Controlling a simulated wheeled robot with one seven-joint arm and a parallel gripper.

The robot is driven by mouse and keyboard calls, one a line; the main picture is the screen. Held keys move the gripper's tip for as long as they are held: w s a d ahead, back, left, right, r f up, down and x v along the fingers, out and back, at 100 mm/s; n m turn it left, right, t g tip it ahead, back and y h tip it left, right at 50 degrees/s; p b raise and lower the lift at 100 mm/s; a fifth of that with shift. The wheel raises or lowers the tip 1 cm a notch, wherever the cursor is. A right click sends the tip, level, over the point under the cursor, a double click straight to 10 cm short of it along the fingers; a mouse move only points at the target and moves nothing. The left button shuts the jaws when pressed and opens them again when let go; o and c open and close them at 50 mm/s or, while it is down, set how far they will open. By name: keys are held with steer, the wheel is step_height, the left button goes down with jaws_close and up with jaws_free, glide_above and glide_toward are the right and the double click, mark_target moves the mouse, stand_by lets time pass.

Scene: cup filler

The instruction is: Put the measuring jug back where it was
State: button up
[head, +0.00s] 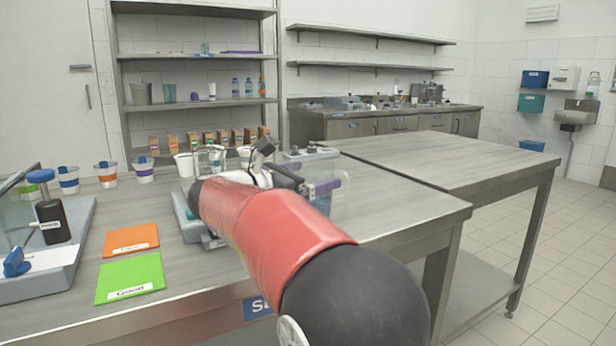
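A clear jug-like vessel (322,161) with a purple part at its right side stands out just beyond my arm, near the middle of the work table (395,205). I take it for the measuring jug, but its markings are too small to read. My gripper (300,186) is right at its left side, partly hidden behind my red arm. I cannot tell whether the fingers close on the vessel or only lie in front of it. A second clear vessel (211,157) stands left of my wrist. My arm hides part of the grey device beneath it.
An orange card (130,240) and a green card (130,278) lie at front left. Several banded cups (106,174) and a row of small boxes line the back. A black-bodied container (52,222) stands on the left tray. The right table (450,155) is bare.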

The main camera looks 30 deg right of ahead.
steer(key=shift+r, duration=0.2)
steer(key=b+v, duration=0.2)
steer(key=v, duration=1)
steer(key=shift+f, duration=0.1)
steer(key=shift+s, duration=0.1)
